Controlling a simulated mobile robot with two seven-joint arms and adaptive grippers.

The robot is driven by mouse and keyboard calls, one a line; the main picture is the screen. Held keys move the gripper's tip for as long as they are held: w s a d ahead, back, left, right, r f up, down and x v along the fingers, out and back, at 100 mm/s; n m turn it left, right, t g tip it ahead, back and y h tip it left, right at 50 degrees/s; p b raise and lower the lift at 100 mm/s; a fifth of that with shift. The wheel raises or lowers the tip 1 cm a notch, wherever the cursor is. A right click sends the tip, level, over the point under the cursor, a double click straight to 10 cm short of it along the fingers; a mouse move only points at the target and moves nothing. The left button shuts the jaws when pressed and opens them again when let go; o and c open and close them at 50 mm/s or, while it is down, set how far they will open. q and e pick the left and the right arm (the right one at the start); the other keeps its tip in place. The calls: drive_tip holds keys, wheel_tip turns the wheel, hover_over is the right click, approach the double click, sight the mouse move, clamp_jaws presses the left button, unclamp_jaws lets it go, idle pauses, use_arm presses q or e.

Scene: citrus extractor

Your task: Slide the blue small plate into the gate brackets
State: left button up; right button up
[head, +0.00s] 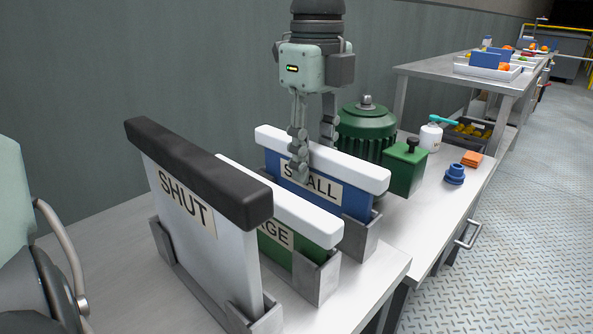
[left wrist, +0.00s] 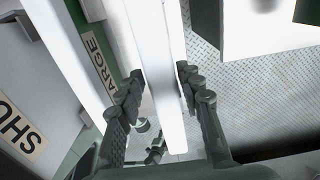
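The blue small plate (head: 347,199), with a white top bar and a SMALL label, stands upright behind the green LARGE plate (head: 299,246). Its lower right edge is at a grey gate bracket (head: 361,240); how deep it sits is hidden. My left gripper (head: 315,158) comes down from above and straddles the plate's white bar, one finger in front and one behind. In the left wrist view both fingertips (left wrist: 160,75) are close against the sides of the white bar (left wrist: 167,110), and the gripper looks shut on it. My right gripper is not in view.
A light grey SHUT plate (head: 200,240) with a black top bar stands nearest. Behind the blue plate are a green motor-like machine (head: 366,128) and a green box (head: 405,168).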

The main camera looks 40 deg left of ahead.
sight(312, 198)
use_arm(q)
drive_tip(key=shift+a, duration=0.15)
drive_tip(key=shift+f, duration=0.25)
drive_tip(key=f, duration=0.7)
drive_tip(key=shift+w+a+f, duration=0.1)
drive_tip(key=shift+w, duration=0.1)
clamp_jaws()
